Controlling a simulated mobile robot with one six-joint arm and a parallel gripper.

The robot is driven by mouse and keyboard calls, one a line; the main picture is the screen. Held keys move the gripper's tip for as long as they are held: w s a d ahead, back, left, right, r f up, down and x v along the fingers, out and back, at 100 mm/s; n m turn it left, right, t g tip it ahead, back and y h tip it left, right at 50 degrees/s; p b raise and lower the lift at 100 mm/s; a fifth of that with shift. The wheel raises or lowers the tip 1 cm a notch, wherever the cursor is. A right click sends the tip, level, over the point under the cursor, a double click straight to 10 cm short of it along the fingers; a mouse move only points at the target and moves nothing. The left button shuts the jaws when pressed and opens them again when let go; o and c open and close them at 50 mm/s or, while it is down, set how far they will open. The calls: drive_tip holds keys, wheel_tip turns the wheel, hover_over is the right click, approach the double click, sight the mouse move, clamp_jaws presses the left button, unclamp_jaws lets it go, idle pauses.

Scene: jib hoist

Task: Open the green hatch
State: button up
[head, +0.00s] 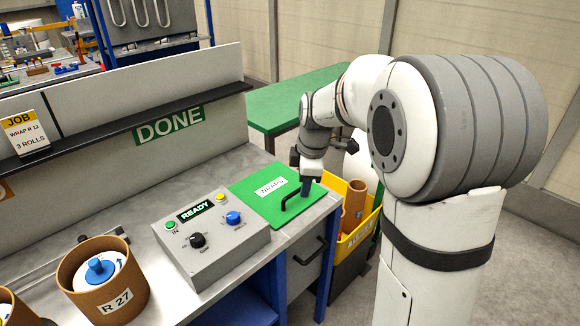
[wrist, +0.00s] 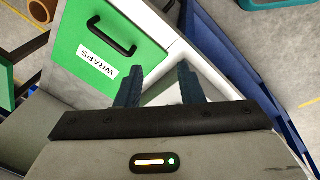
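The green hatch (head: 261,211) lies flat and shut in the right end of the grey bench top, with a white WRAPS label. Its black bar handle (head: 290,197) stands near its front edge. In the wrist view the hatch (wrist: 72,62) is at upper left, with the handle (wrist: 110,38) lying beyond the fingertips. My gripper (head: 306,187) is over the hatch's right side, close to the handle. In the wrist view my gripper (wrist: 160,72) has two dark fingers apart with nothing between them. They point past the hatch's edge, and the handle is not between them.
A grey control box (head: 212,238) with buttons, knobs and a READY display stands left of the hatch. A cardboard tub marked R 27 (head: 108,298) is farther left. A yellow bin (head: 357,237) with brown tubes is right of the bench. A green table (head: 290,97) stands behind.

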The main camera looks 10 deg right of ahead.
sight(294, 192)
drive_tip(key=w+f+n+p, duration=0.2)
drive_tip(key=w+f+n, duration=0.3)
drive_tip(key=w+n, duration=0.45)
drive_tip(key=shift+m, duration=0.35)
drive_tip(key=w+f, duration=0.1)
drive_tip(key=f, duration=0.1)
drive_tip(key=w+f, duration=0.1)
drive_tip(key=f, duration=0.2)
drive_tip(key=w+f+p, duration=0.1)
drive_tip(key=f, duration=0.1)
drive_tip(key=shift+w+f, duration=0.2)
drive_tip(key=shift+f, duration=0.15)
clamp_jaws()
drive_tip(key=shift+r, duration=0.1)
